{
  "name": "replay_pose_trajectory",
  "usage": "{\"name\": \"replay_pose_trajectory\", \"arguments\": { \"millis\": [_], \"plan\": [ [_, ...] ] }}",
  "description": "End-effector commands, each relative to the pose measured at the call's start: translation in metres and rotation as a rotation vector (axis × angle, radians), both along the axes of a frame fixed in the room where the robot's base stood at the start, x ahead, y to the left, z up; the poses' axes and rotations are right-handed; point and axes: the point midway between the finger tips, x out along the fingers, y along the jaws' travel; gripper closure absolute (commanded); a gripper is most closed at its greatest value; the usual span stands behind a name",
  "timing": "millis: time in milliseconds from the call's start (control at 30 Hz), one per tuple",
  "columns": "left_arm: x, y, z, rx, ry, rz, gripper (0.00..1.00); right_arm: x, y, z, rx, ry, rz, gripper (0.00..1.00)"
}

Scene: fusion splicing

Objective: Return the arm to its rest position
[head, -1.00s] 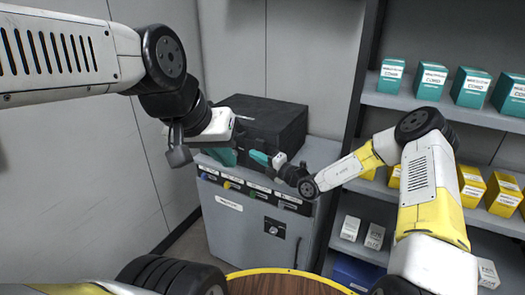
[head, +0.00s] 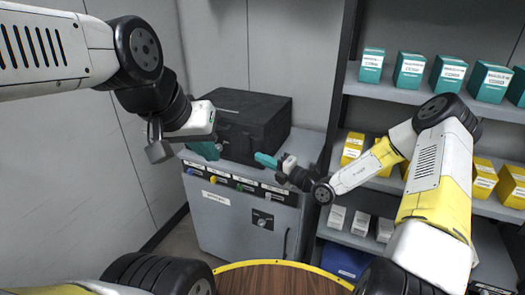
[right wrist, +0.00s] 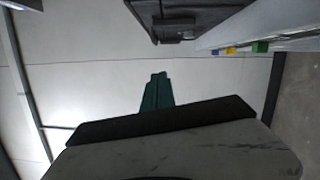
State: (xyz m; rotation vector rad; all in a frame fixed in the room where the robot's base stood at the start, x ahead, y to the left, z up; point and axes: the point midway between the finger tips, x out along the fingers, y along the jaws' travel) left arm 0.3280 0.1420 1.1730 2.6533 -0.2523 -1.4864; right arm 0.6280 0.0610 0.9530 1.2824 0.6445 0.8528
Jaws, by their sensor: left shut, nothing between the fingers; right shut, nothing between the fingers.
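My left gripper (head: 206,149) hangs at the left of centre in the head view, with its teal fingers pointing down in front of the black case. It holds nothing that I can see. My right gripper (head: 266,160) is at the middle of the head view, teal fingers pointing left. In the right wrist view its teal fingers (right wrist: 157,92) lie together, shut, with nothing between them. Both grippers appear in front of the grey cabinet and black case, apart from each other.
A black case (head: 245,122) stands on a grey cabinet (head: 240,220) with coloured knobs along its front. Shelves (head: 400,91) with teal, yellow and white boxes stand at the right. A round wooden top with a yellow rim (head: 280,278) lies low at the front.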

Motion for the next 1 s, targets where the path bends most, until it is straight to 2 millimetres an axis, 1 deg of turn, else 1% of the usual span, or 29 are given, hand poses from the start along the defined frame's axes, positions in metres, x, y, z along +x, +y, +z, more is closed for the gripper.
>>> {"name": "replay_pose_trajectory", "arguments": {
  "millis": [233, 267, 367, 467, 567, 600, 667, 700, 800, 867, 1000],
  "plan": [
    [0.0, 0.0, 0.0, 0.0, 0.0, 0.0, 1.0, -0.001, 0.001, 0.001, -0.007, -0.008, 0.005, 1.0],
    [0.0, 0.0, 0.0, 0.0, 0.0, 0.0, 1.0, -0.002, 0.001, 0.003, -0.015, -0.02, 0.013, 1.0],
    [0.0, 0.0, 0.0, 0.0, 0.0, 0.0, 1.0, -0.013, 0.007, 0.018, -0.085, -0.113, 0.07, 1.0],
    [0.0, 0.0, 0.0, 0.0, 0.0, 0.0, 1.0, -0.037, 0.015, 0.042, -0.22, -0.296, 0.184, 1.0],
    [0.0, 0.0, 0.0, 0.0, 0.0, 0.0, 1.0, -0.071, 0.021, 0.067, -0.389, -0.537, 0.332, 1.0],
    [0.0, 0.0, 0.0, 0.0, 0.0, 0.0, 1.0, -0.085, 0.021, 0.075, -0.456, -0.634, 0.393, 1.0],
    [0.0, 0.0, 0.0, 0.0, 0.0, 0.0, 1.0, -0.105, 0.019, 0.086, -0.554, -0.781, 0.481, 1.0],
    [0.0, 0.0, 0.0, 0.0, 0.0, 0.0, 1.0, -0.118, 0.017, 0.092, -0.615, -0.878, 0.541, 1.0],
    [0.0, 0.0, 0.0, 0.0, 0.0, 0.0, 1.0, -0.15, 0.007, 0.106, -0.766, -1.118, 0.689, 1.0],
    [0.0, 0.0, 0.0, 0.0, 0.0, 0.0, 1.0, -0.167, -0.002, 0.114, -0.853, -1.261, 0.777, 1.0],
    [0.0, 0.0, 0.0, 0.0, 0.0, 0.0, 1.0, -0.203, -0.03, 0.13, -1.042, -1.585, 0.986, 1.0]
  ]
}}
